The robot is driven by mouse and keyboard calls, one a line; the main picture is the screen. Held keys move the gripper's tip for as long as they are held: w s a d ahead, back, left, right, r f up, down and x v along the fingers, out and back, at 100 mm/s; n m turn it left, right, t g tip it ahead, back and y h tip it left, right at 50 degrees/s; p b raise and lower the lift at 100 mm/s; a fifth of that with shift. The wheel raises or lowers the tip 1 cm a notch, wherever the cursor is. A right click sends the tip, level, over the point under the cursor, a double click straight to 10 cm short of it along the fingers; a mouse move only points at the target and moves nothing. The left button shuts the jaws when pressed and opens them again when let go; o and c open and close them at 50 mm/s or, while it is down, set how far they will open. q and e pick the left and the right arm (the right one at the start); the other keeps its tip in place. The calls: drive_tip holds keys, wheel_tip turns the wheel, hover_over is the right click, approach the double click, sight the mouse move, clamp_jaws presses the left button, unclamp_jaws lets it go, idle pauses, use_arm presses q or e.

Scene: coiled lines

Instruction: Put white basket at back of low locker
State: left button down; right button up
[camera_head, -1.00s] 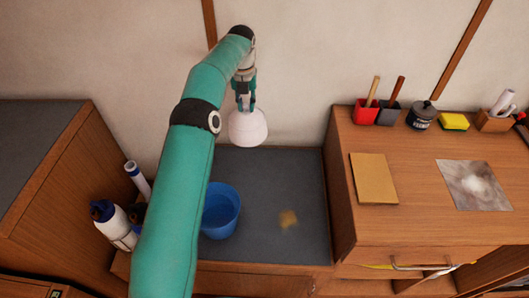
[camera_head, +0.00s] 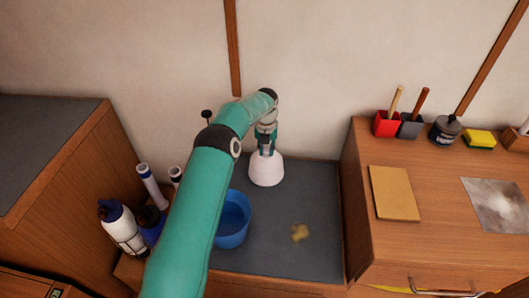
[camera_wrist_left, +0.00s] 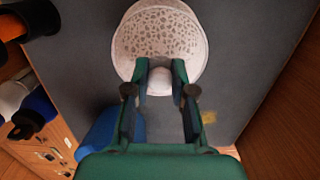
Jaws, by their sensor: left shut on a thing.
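The white basket (camera_head: 266,169) is a small rounded tub at the back of the low locker's dark grey top (camera_head: 300,190). My left gripper (camera_head: 266,146) is above it, pointing down and shut on it. In the left wrist view the basket (camera_wrist_left: 160,40) shows a speckled inside, and the fingers of my left gripper (camera_wrist_left: 163,85) close on a knob-like part at its near side. I cannot tell whether the basket's base touches the locker top. My right gripper is not in view.
A blue bucket (camera_head: 233,219) stands in front of the basket, partly behind my left arm. A yellowish patch (camera_head: 300,232) lies on the grey top. Bottles (camera_head: 122,228) stand at the left. A taller wooden cabinet (camera_head: 430,245) borders the right, and the wall is behind.

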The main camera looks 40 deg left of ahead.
use_arm(q)
wheel_tip(320, 180, down, 2)
drive_tip(key=shift+f, duration=0.1)
drive_tip(key=c, duration=1)
unclamp_jaws()
drive_tip(key=r, duration=0.8)
drive_tip(key=s+r, duration=0.1)
drive_tip(key=r, duration=0.3)
drive_tip(key=shift+d, duration=0.25)
drive_tip(key=shift+w, duration=0.1)
